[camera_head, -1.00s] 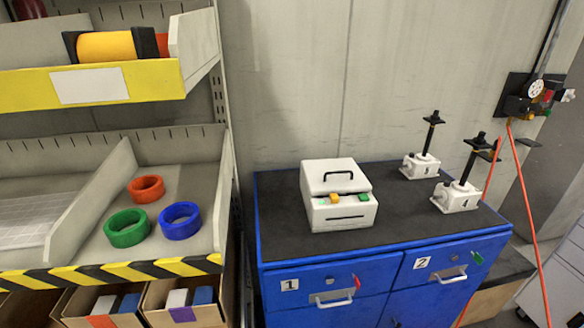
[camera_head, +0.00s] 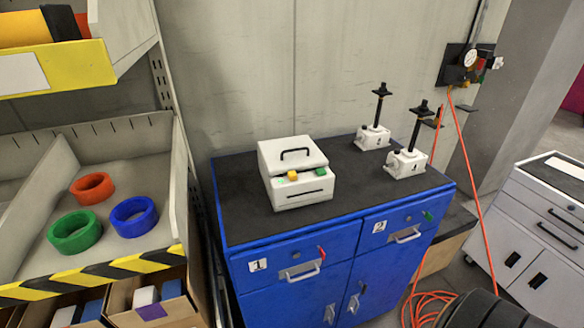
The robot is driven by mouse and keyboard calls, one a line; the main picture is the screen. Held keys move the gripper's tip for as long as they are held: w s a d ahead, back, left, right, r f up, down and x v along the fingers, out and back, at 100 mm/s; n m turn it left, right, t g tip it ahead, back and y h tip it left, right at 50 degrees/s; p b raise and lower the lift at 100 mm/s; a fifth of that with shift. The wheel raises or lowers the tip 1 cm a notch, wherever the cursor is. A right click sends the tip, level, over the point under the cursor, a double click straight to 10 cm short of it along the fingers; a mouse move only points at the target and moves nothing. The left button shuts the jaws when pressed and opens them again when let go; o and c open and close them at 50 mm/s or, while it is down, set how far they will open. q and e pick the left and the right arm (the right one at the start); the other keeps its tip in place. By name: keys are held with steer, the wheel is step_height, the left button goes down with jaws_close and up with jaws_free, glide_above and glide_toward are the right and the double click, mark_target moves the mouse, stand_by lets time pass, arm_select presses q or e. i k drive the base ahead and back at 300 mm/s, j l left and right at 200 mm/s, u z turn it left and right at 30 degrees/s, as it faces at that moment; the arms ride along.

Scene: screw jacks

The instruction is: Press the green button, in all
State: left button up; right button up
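A white box (camera_head: 296,160) with a black lid handle stands on the dark top of the blue cabinet (camera_head: 262,275). On its front ledge are a yellow button (camera_head: 292,175) and, to its right, a green button (camera_head: 309,171). A small green mark shows left of the yellow one. Neither of my grippers shows in the head view.
Two white screw jacks (camera_head: 374,137) (camera_head: 406,162) with black spindles stand on the cabinet, right of the box. A shelf at left holds an orange ring (camera_head: 92,188), a green ring (camera_head: 75,232) and a blue ring (camera_head: 134,218). An orange hose (camera_head: 466,160) hangs at right.

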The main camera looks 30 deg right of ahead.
mark_target(320, 173)
steer(key=z, duration=1.25)
steer(key=u, duration=0.1)
steer(key=k+j, duration=0.05)
